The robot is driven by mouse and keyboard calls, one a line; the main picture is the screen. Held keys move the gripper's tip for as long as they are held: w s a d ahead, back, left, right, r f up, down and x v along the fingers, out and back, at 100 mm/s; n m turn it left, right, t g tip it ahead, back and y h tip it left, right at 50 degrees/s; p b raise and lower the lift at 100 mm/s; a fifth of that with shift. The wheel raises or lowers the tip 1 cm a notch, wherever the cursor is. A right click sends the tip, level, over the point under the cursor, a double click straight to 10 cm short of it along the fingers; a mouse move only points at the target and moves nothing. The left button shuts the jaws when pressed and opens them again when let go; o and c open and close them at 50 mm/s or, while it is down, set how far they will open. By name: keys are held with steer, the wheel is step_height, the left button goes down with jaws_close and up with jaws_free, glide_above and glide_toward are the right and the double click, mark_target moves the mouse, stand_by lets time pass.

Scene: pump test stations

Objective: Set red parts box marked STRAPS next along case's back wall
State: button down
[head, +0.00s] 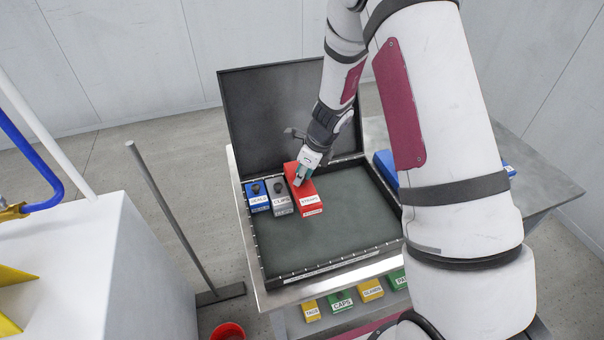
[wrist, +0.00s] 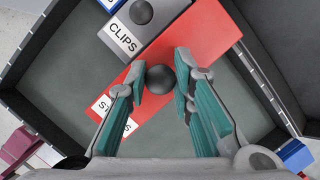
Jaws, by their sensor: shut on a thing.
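The red parts box marked STRAPS (head: 309,204) is in the open black case (head: 262,262), beside the grey box at the case's back wall. My gripper (head: 300,178) is shut on the box's dark round knob from above. In the wrist view the red box (wrist: 207,42) lies between and beyond my fingers (wrist: 162,85), with the knob (wrist: 160,79) between the fingertips. Its STRAPS label is partly hidden by a finger. Whether the box touches the case floor I cannot tell.
A grey CLIPS box (head: 279,197) and a blue box (head: 257,197) stand to the left along the back wall. The case floor (head: 350,215) to the right and front is clear. Yellow and green boxes (head: 341,302) sit below the case's front edge.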

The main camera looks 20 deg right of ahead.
mark_target(304, 183)
steer(key=shift+f+b, duration=0.55)
steer(key=shift+f, duration=0.95)
steer(key=shift+f+b, duration=0.35)
steer(key=shift+f, duration=0.8)
stand_by(0.5)
steer(key=c, duration=1.3)
jaws_free()
steer(key=shift+r, duration=0.15)
steer(key=v, duration=1.1)
steer(key=shift+s+d+r, duration=0.1)
steer(key=shift+s+r, duration=0.05)
steer(key=shift+r, duration=0.2)
steer(key=shift+r, duration=0.1)
